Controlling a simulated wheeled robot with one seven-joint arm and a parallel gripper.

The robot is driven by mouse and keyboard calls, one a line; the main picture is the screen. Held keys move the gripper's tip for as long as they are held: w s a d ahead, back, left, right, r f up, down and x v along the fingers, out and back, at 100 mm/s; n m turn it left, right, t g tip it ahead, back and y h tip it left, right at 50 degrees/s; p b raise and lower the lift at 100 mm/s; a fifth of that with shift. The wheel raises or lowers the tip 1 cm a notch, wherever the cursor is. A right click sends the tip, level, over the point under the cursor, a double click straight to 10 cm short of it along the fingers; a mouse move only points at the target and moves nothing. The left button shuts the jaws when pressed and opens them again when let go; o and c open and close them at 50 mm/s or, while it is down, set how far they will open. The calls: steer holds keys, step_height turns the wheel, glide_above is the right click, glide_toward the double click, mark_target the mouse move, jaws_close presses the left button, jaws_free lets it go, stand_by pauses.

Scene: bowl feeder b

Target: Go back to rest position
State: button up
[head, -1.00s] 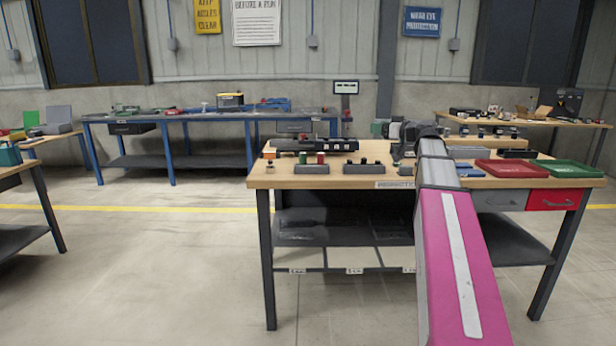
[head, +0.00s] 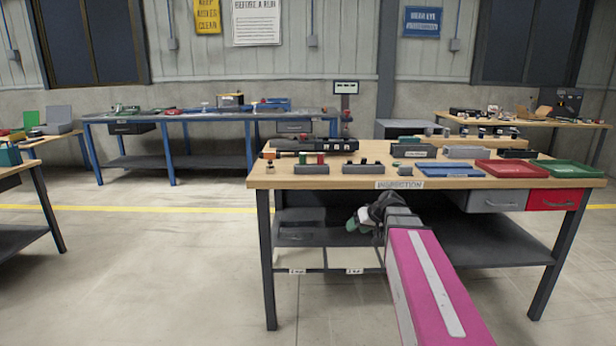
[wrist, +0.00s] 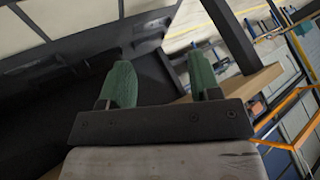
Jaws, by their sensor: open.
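My gripper (head: 358,222) is in front of the inspection table, below the level of its top and at about the height of its lower shelf. In the wrist view my gripper (wrist: 164,82) shows two green fingers spread apart with nothing between them. The wooden tabletop (head: 330,182) is above and behind the gripper in the head view. My pink arm reaches up to it from the bottom of the head view.
The table's dark lower shelf (head: 490,246) lies behind my arm. On the top stand a red tray (head: 510,169), a green tray (head: 566,169), a blue tray (head: 450,170) and small dark holders. A blue-legged bench (head: 205,118) stands farther back.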

steer(key=s+f+m+g+h, duration=0.3)
steer(key=s+f+g+h, duration=0.2)
steer(key=s+f, duration=1.3)
steer(key=shift+s+d+f+m+h, duration=0.2)
steer(key=shift+d+m+h, duration=0.15)
steer(key=shift+h, duration=0.45)
